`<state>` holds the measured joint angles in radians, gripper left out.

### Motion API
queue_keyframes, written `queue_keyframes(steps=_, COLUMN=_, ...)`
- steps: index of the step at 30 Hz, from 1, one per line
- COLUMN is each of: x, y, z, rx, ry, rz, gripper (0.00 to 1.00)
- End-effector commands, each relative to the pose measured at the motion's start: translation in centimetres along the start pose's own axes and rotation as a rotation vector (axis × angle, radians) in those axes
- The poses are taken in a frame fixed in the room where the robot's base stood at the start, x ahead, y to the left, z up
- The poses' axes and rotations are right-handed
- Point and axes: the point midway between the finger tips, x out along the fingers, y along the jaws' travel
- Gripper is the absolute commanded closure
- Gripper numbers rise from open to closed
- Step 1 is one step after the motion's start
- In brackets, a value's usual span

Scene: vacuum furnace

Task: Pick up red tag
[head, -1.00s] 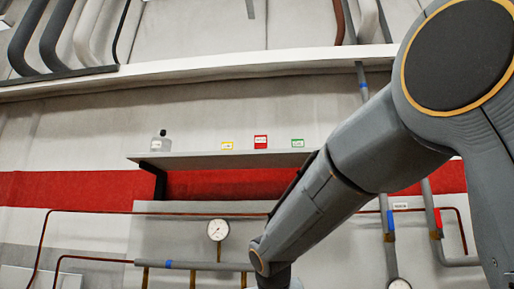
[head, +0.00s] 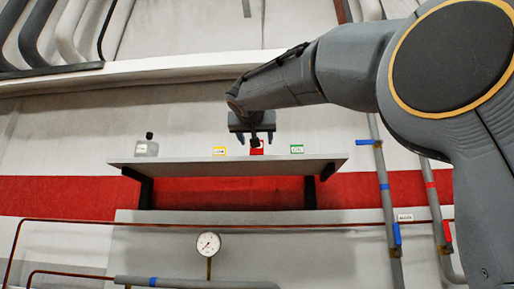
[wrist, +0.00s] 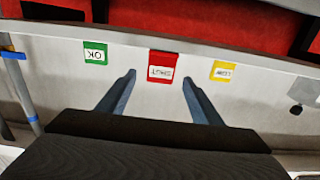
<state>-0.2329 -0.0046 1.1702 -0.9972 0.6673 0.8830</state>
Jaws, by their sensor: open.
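The red tag (head: 259,151) stands on the wall shelf, partly hidden behind my gripper (head: 253,137) in the head view. In the wrist view the red tag (wrist: 161,72) shows whole, with a white label printed upside down in the picture. My gripper (wrist: 158,78) is open and empty, its two fingers apart on either side of the tag in the picture. The tag lies a little beyond the fingertips in that view; I cannot tell the exact gap.
A yellow tag (head: 219,151) and a green tag (head: 297,149) stand on either side of the red one on the shelf (head: 190,167). A small clear bottle with a black cap (head: 146,147) stands at the shelf's left end. A gauge (head: 208,244) and pipes are below.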

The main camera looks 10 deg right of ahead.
Motion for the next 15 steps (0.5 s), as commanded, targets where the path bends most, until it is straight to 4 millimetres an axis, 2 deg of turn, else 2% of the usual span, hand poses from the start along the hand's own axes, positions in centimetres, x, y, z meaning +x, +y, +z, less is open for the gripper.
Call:
queue_keyframes(steps=5, x=1.0, y=0.1, z=-0.2, rx=-0.002, ry=-0.001, rz=0.002, gripper=0.41)
queue_keyframes(steps=15, x=4.8, y=0.0, z=-0.3, rx=-0.002, ry=-0.002, rz=0.001, gripper=0.41)
